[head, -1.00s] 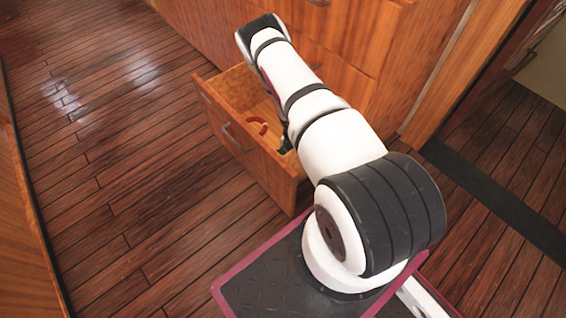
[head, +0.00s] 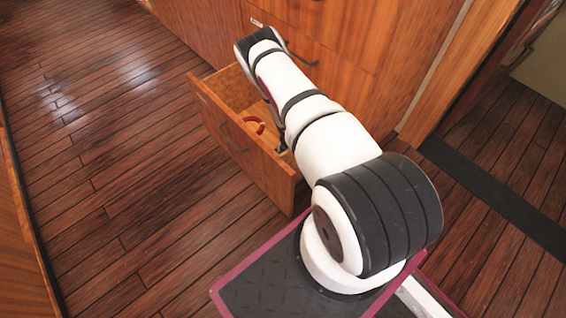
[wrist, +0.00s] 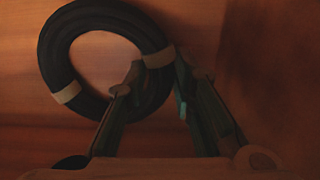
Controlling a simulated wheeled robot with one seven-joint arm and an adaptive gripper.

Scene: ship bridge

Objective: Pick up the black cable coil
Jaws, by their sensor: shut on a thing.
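The black cable coil (wrist: 57,50) shows in the wrist view, a thick ring with pale bands, seen face-on against the wooden surface of the drawer. My gripper (wrist: 155,75) is shut on the right side of the ring, with one finger inside the loop and the other outside it. In the head view my arm reaches over the open drawer (head: 222,128) and hides the gripper and the coil.
A red curved thing (head: 254,123) lies in the drawer, left of my arm. The drawer front and its side walls stand close around. The wooden cabinet (head: 385,60) rises behind. Plank floor (head: 110,150) on the left is clear.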

